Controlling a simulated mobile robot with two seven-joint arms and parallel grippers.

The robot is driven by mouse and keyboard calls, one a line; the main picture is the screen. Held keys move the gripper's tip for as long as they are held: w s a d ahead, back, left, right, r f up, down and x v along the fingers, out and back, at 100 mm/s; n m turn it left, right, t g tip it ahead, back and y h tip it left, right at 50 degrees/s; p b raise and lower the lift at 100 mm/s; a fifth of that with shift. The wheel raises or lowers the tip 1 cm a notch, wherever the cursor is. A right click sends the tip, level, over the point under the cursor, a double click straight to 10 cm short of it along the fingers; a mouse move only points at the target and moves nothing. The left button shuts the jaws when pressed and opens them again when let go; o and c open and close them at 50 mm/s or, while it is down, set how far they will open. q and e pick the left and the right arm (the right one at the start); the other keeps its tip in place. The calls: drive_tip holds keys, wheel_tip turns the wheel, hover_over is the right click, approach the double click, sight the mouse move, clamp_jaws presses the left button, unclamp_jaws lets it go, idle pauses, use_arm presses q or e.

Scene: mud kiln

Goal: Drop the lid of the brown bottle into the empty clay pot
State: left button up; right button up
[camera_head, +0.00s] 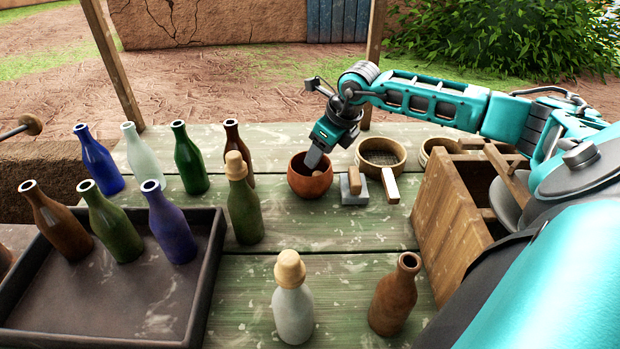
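A round reddish-brown clay pot (311,187) stands near the middle of the table. My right gripper (314,157) points down with its fingertip end at the mouth of the pot. Only one grey finger side shows clearly, so I cannot tell whether it is open, shut or holding a lid. The pot's inside is mostly hidden. A brown bottle (391,297) stands upright at the front right, its mouth bare. Another bare brown bottle (57,218) is at the tray, and a third (231,133) stands behind a corked green bottle. My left gripper is not in view.
A corked green bottle (243,210) and a corked clear bottle (293,308) stand on the table. A dark tray (110,310) is at left, with several bottles around. A block (354,187), a sieve (381,153) and a wooden crate (447,225) lie right of the pot.

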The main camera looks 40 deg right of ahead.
drive_tip(key=v, duration=1.3)
drive_tip(key=shift+s+f, duration=0.1)
